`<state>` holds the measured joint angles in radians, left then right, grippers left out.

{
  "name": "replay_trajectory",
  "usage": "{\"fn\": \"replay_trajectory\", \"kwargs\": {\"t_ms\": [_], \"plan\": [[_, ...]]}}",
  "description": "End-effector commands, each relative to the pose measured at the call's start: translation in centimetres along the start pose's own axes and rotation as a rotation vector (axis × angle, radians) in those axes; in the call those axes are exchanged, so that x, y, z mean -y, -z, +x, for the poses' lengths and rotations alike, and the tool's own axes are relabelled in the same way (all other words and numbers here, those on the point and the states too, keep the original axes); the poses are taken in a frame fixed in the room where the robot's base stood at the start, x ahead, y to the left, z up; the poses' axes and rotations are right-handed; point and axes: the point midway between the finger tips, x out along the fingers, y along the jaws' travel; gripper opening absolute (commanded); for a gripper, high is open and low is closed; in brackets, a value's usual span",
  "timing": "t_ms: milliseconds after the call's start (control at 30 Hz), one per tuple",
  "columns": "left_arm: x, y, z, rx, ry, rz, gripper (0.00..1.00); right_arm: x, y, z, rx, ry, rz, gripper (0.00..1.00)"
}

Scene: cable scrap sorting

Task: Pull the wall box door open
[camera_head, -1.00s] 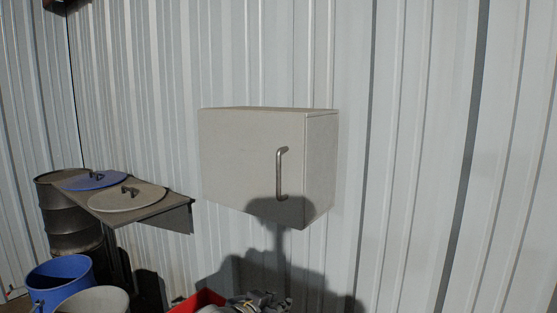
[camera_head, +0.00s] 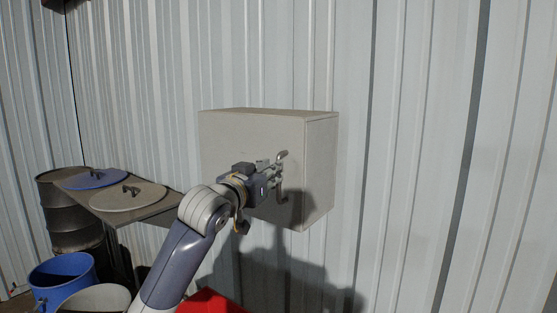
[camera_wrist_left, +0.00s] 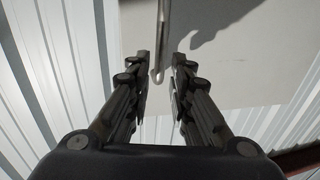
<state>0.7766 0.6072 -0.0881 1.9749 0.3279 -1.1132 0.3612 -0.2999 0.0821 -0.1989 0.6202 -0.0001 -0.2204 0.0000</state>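The wall box (camera_head: 225,140) is a pale grey box on the corrugated wall. Its door faces me and looks shut. A vertical metal bar handle (camera_head: 284,156) is on the door's right side, partly hidden by my gripper. My left gripper (camera_head: 279,172) is in front of the door at the handle. In the left wrist view the fingers (camera_wrist_left: 160,62) are apart, and the handle (camera_wrist_left: 160,40) shows between and beyond the fingertips, its lower end near them. I cannot see contact. My right gripper is not in view.
A shelf (camera_head: 160,208) at left holds a blue lid (camera_head: 92,180) and a grey lid (camera_head: 128,197). A dark drum (camera_head: 70,225), a blue bucket (camera_head: 60,272) and a pale bucket (camera_head: 95,300) stand below. A red bin (camera_head: 208,302) is under the box. The wall right of the box is clear.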

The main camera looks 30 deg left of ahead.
Motion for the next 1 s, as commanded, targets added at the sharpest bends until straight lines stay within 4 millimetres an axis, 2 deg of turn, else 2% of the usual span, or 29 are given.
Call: {"fn": "replay_trajectory", "kwargs": {"t_ms": [33,200,400,733,767,833,1000], "plan": [[0.1,0.5,1.0,0.003,0.002,-0.002,0.2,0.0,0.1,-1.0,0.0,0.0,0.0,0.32],[0.0,0.4,3.5,0.002,0.001,-0.001,0.2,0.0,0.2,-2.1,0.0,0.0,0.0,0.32],[0.0,0.1,5.0,0.0,0.001,0.001,0.2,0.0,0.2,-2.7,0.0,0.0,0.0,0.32],[0.0,0.0,5.3,0.0,0.001,0.001,0.2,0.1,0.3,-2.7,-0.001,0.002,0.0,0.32],[0.0,0.0,5.3,0.0,0.001,0.001,0.17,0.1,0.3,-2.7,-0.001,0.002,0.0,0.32],[0.0,0.0,5.3,0.0,0.001,0.001,0.02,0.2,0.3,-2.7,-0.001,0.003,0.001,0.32],[0.0,0.0,5.3,0.0,0.001,0.001,0.0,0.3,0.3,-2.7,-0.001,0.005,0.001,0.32]]}}
